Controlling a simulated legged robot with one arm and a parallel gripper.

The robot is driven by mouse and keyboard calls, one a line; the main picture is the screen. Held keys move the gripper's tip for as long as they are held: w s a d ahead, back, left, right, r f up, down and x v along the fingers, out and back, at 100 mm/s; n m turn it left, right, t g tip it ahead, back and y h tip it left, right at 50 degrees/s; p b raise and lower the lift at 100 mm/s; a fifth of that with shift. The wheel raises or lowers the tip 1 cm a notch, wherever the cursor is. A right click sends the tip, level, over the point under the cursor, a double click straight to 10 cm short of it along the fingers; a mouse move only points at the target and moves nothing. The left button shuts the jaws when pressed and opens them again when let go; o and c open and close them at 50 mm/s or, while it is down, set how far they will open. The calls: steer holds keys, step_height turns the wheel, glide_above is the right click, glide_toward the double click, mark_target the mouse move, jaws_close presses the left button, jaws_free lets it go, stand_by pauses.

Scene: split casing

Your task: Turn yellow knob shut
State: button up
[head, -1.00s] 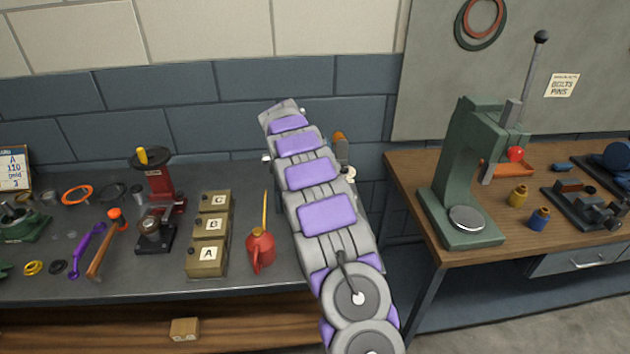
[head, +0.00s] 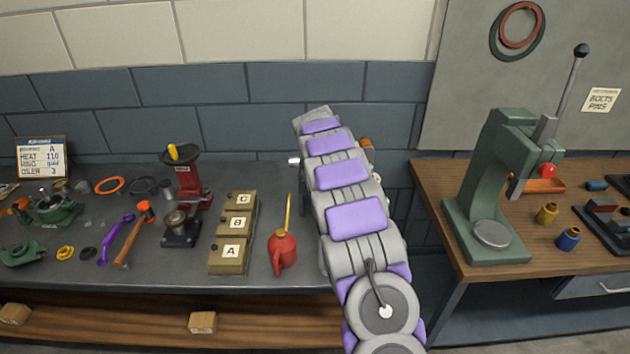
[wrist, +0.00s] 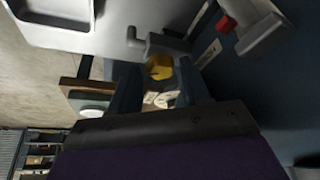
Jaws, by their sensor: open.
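In the wrist view, a yellow rounded piece (wrist: 160,67), which looks like the yellow knob, shows between and beyond the two dark fingers of my gripper (wrist: 160,88). The fingers are apart, with nothing seen held between them. I cannot tell how far the knob is from the fingertips or how it is turned. In the head view my grey and purple arm reaches away toward the wall and hides the gripper. A yellow-topped part (head: 173,152) also stands on a red bench device (head: 190,180); I cannot tell whether it is the same piece.
The left bench holds boxes A, B and C (head: 229,254), a red oil can (head: 283,252) and hand tools. A green press (head: 487,190) stands on the wooden bench at right. A grey lever-like handle (wrist: 150,44) and a red piece (wrist: 227,23) show near the gripper.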

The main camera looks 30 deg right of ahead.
steer(key=n+t+p, duration=0.1)
steer(key=n, duration=0.1)
steer(key=n+p, duration=0.2)
steer(key=shift+a+r+n+t, duration=0.15)
steer(key=shift+n+t, duration=0.15)
steer(key=shift+t, duration=0.1)
steer(key=n, duration=0.1)
steer(key=n+p, duration=0.1)
steer(key=n+t+y+p, duration=0.1)
steer(key=n, duration=0.1)
steer(key=shift+s, duration=0.25)
steer(key=shift+d+f+n+t+y+b, duration=0.2)
steer(key=shift+n+t+y+b, duration=0.15)
steer(key=shift+n, duration=0.75)
steer(key=n+b, duration=0.1)
steer(key=n+t+y+b, duration=0.1)
steer(key=n+b, duration=0.1)
steer(key=shift+s+d+f+n, duration=0.1)
steer(key=shift+d+f+n, duration=0.1)
steer(key=shift+n, duration=0.1)
steer(key=w+d+p+v, duration=0.1)
steer(key=p+v, duration=0.2)
steer(key=v, duration=1.5)
steer(key=s+a+r+n+g+y, duration=0.1)
steer(key=s+a, duration=0.2)
steer(key=a, duration=0.6)
steer(key=s+a+r+n+g+y+p, duration=0.1)
steer(key=s+a, duration=0.3)
steer(key=a, duration=0.5)
steer(key=shift+a, duration=0.35)
